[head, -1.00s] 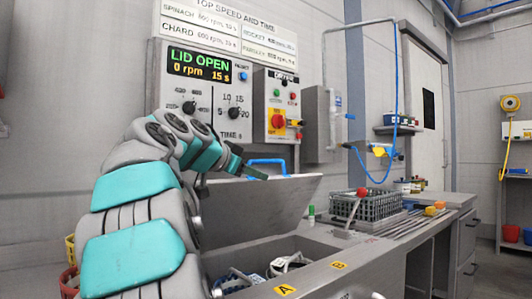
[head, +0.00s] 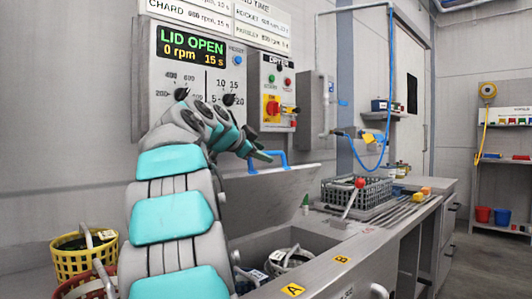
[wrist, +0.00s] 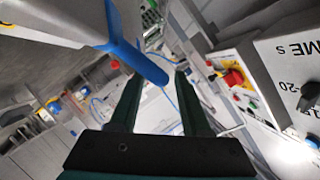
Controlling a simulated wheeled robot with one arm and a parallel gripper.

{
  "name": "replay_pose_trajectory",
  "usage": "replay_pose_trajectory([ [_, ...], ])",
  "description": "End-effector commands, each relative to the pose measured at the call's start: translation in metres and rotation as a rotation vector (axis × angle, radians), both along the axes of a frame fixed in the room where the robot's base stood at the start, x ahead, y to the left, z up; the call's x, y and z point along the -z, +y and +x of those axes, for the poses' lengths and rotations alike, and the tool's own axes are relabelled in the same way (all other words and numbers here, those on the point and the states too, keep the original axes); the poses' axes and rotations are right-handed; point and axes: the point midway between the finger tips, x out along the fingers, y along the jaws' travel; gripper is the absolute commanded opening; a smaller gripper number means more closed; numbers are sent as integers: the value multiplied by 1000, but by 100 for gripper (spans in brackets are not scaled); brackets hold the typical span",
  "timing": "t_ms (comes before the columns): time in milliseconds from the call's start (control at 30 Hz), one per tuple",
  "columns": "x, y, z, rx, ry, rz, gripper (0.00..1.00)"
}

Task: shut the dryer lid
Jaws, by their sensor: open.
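The dryer lid (head: 275,197) stands raised at the back of the dryer, and the display reads LID OPEN. Its blue handle (head: 270,160) is at the lid's upper edge. My gripper (head: 262,156) is beside the handle in the head view. In the wrist view my gripper (wrist: 155,85) has its two dark fingers spread, and the blue handle (wrist: 135,52) crosses the upper part of the gap between them. I cannot tell whether they touch it. The open dryer tub below holds items, partly hidden by my arm.
The control panel (head: 195,75) and a box with a red switch (head: 272,107) are behind my gripper. A yellow basket (head: 85,255) is at lower left.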

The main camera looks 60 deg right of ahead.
Motion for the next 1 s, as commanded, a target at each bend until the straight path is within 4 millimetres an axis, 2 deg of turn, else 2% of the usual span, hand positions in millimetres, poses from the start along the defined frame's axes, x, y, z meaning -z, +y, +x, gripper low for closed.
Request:
replay_pose_trajectory([
  [100, 4, -17, -1, 2, 2, 1, 47],
  [200, 7, -25, -2, 2, 2, 3, 47],
  [467, 9, -27, -2, 1, 1, 1, 47],
  [867, 9, -26, -2, 1, 2, 2, 2],
  [1000, 9, -26, -2, 1, 2, 2, 0],
])
